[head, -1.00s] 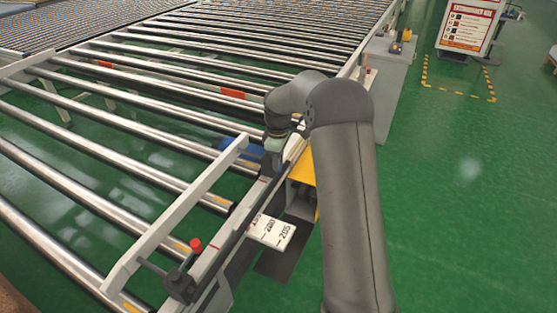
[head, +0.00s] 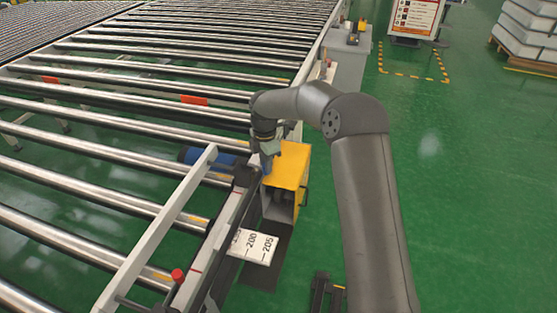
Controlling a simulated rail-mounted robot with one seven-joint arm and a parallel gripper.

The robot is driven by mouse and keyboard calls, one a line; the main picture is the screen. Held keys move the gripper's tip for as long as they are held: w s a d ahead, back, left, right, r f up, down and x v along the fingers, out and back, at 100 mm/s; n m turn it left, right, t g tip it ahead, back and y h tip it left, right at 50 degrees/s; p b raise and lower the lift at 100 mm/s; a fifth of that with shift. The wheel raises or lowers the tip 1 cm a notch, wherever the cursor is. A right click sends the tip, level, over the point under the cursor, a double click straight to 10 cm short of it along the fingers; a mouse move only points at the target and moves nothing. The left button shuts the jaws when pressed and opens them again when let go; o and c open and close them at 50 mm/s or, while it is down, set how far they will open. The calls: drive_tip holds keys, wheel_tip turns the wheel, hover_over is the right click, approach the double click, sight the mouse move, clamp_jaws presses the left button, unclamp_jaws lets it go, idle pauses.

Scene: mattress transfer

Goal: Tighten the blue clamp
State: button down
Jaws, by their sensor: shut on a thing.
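My gripper (head: 266,160) points down at the conveyor's side rail, beside the yellow box. It is shut on a small blue piece, which looks like the blue clamp (head: 266,168). Only a little of the clamp shows, as the gripper and wrist cover most of it. The fingertips are too small to make out in detail. A white scale plate (head: 254,246) marked 200 and 205 lies in front of the yellow box.
A yellow box (head: 287,166) stands just right of the gripper. A white bar (head: 165,228) crosses the rollers to the left, with a red knob (head: 178,275) near its front end. A blue cylinder (head: 222,160) lies among the rollers. Green floor (head: 465,200) is clear at right.

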drive_tip(key=shift+w+d+r, duration=0.1)
idle(0.4)
drive_tip(key=c, duration=1.2)
unclamp_jaws()
wheel_tip(320, 180, up, 17)
drive_tip(key=b, duration=0.1)
drive_tip(key=shift+r, duration=0.2)
